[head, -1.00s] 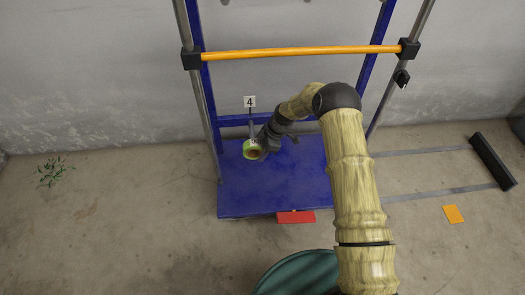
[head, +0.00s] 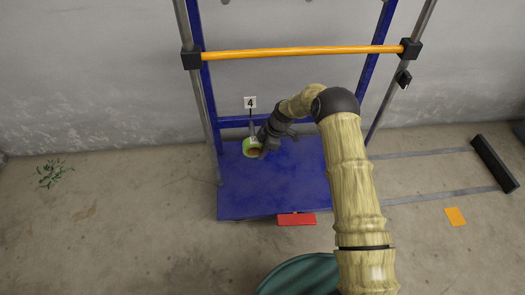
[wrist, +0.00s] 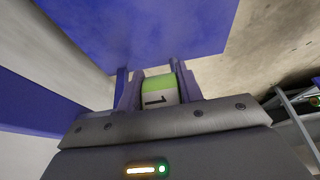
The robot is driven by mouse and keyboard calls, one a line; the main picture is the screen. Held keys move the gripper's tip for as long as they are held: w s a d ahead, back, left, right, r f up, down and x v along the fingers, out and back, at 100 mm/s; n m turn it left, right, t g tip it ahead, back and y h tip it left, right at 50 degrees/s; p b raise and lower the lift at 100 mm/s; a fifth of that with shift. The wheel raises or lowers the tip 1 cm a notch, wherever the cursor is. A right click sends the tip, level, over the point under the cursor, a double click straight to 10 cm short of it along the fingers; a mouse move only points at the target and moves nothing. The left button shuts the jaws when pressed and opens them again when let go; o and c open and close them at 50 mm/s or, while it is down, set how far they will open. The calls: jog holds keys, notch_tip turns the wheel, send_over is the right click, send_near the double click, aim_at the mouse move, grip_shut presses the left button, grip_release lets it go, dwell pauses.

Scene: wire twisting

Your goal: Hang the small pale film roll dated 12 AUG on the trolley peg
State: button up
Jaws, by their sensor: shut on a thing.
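The small pale roll (head: 251,148), with a green edge and an open core, is at my gripper (head: 259,147) over the blue trolley deck (head: 290,185). In the wrist view the roll (wrist: 159,94) sits between the two fingers of my gripper (wrist: 160,92), which is shut on it. Its white label shows a mark like a "1"; the full date is not readable. A thin upright peg (head: 251,124) under a tag marked 4 (head: 250,102) is just behind the roll. I cannot tell whether the roll is around the peg or in front of it.
An orange bar (head: 300,53) crosses the trolley frame above my arm. A red plate (head: 296,219) is at the deck's front edge. A dark green round thing (head: 300,275) stands in front. A black block (head: 494,162) and an orange card (head: 455,216) lie right.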

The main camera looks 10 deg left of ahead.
jog(key=shift+w+a, duration=0.1)
jog(key=shift+w, duration=0.25)
jog(key=shift+w+b, duration=0.2)
jog(key=shift+b, duration=0.15)
jog(key=shift+w+a+f+b, duration=0.1)
jog(key=shift+w+a+b, duration=0.1)
jog(key=shift+b, duration=0.1)
jog(key=shift+w+b, duration=0.6)
jog(key=shift+w, duration=0.2)
jog(key=shift+w+a+b, duration=0.25)
jog(key=shift+w+b, duration=0.55)
jog(key=shift+w+a+b, duration=0.25)
jog(key=shift+w+b, duration=0.55)
jog(key=o, duration=1.1)
